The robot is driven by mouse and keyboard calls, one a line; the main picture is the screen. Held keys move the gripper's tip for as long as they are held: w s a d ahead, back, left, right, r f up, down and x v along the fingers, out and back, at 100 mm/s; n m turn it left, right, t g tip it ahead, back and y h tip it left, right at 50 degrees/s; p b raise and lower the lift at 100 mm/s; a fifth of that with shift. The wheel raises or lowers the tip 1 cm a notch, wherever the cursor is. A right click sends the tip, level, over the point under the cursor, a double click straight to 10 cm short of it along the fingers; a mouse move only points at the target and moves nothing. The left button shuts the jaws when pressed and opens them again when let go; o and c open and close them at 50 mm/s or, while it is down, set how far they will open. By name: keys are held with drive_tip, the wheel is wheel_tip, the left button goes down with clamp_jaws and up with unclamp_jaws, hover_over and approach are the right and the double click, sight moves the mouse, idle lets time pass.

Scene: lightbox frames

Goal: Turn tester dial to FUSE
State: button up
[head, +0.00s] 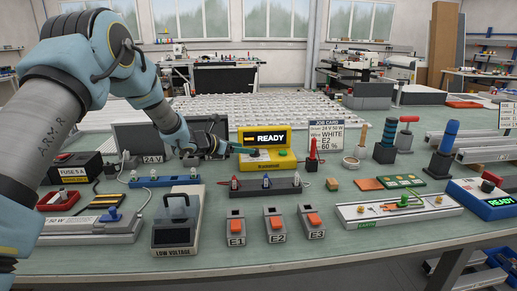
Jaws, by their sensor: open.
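A yellow tester (265,158) with a black READY display (267,139) stands at the middle of the bench. Small coloured parts sit on its front; no FUSE mark or dial setting is legible. I cannot tell which of the two bears the dial. My gripper (226,148) is low over the bench, just left of the yellow tester. It is open; its fingertips are small and partly hidden. I cannot tell whether they touch the tester.
A LOW VOLTAGE box (178,236) and switches E1 (236,227), E2 (275,224) and E3 (311,221) stand in front. A socket strip (266,188) lies before the tester. A job card (325,134) and upright tools (386,142) stand right. A FUSE 5 A box (74,170) is left.

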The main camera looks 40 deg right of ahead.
drive_tip(key=p+x, duration=0.2)
drive_tip(key=x, duration=0.5)
drive_tip(key=shift+w+f, duration=0.1)
drive_tip(key=shift+w, duration=0.05)
clamp_jaws()
idle(0.4)
